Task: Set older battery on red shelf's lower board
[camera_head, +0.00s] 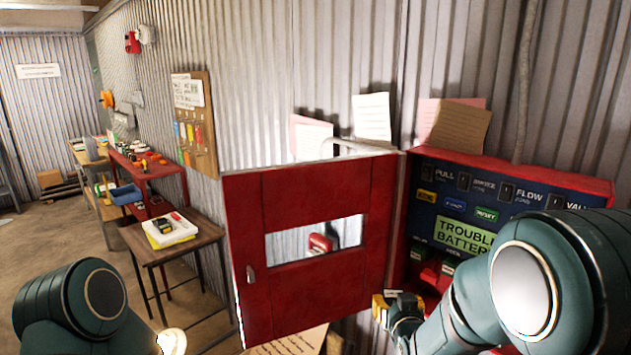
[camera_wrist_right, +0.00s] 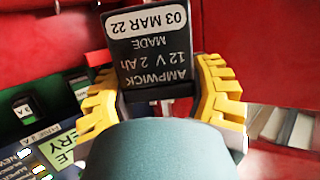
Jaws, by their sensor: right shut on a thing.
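My right gripper (camera_wrist_right: 157,75) is shut on a dark battery (camera_wrist_right: 155,45) in the right wrist view. Its label reads 03 MAR 22, MADE, 12 V 2 Ah, AMPWICK, upside down there. In the head view the right gripper (camera_head: 398,305) is low, in front of the open red cabinet; the battery cannot be made out clearly there. The red shelf (camera_head: 158,174) stands far off at the left wall, with small items on its top. Its lower part is partly hidden by a blue bin and a side table. My left gripper is out of frame; only my left arm shows.
The red cabinet door (camera_head: 305,300) stands open between the gripper and the shelf. The cabinet panel (camera_head: 400,250) reads TROUBLE BATTERY. The blue bin (camera_head: 126,195) is by the shelf. Floor (camera_head: 60,235) is clear at left.

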